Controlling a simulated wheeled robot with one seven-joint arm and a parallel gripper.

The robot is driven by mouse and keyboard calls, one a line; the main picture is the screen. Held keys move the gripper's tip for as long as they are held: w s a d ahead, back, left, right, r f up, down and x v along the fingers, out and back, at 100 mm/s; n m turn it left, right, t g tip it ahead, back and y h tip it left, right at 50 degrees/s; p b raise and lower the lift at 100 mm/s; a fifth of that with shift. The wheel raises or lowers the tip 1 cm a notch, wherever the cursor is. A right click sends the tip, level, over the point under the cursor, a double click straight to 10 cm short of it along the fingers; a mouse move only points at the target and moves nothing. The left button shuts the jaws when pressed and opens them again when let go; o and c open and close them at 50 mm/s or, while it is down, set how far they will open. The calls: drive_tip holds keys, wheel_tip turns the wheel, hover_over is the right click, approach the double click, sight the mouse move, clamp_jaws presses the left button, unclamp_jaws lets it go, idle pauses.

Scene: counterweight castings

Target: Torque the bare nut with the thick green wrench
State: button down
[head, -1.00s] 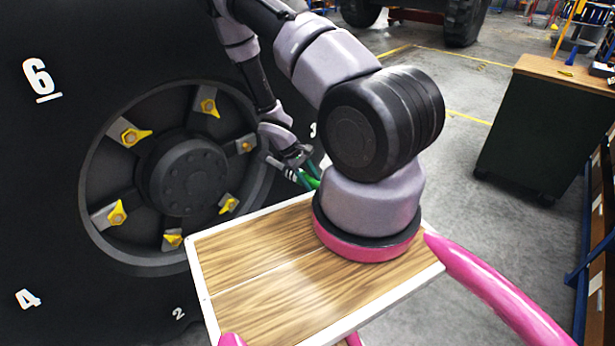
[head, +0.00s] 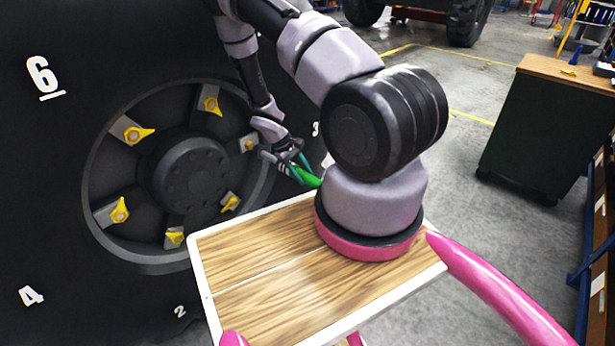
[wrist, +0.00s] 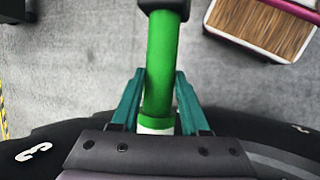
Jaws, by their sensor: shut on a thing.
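The wheel hub (head: 190,178) on the left carries several nuts with yellow pointers. One nut (head: 248,146), on the hub's right side, has no yellow pointer and looks bare. My gripper (head: 295,160) is beside the rim, just right of and below that nut. It is shut on the thick green wrench (head: 307,178), whose green handle shows below the fingers. In the wrist view the green handle (wrist: 161,65) lies between my teal fingers, with a dark end at the top edge. The wrench's working end near the nut is hard to make out, so contact cannot be told.
The large black tyre (head: 60,200) with white numbers fills the left side. A dark green cabinet (head: 535,130) with a wooden top stands at the right. Grey floor (head: 455,170) between is clear.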

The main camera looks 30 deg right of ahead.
drive_tip(key=shift+w+a, duration=0.3)
drive_tip(key=shift+w, duration=0.55)
drive_tip(key=shift+w+a, duration=0.25)
drive_tip(key=shift+w, duration=0.5)
drive_tip(key=shift+w+a, duration=0.3)
drive_tip(key=shift+w, duration=0.4)
drive_tip(key=shift+w+a, duration=0.25)
drive_tip(key=shift+w, duration=0.5)
idle(2.4)
drive_tip(key=shift+s+d, duration=0.45)
drive_tip(key=shift+s, duration=0.75)
drive_tip(key=shift+s+d, duration=0.4)
drive_tip(key=shift+s, duration=0.8)
drive_tip(key=shift+s+d, duration=0.45)
drive_tip(key=shift+s, duration=0.75)
drive_tip(key=shift+a+r, duration=0.1)
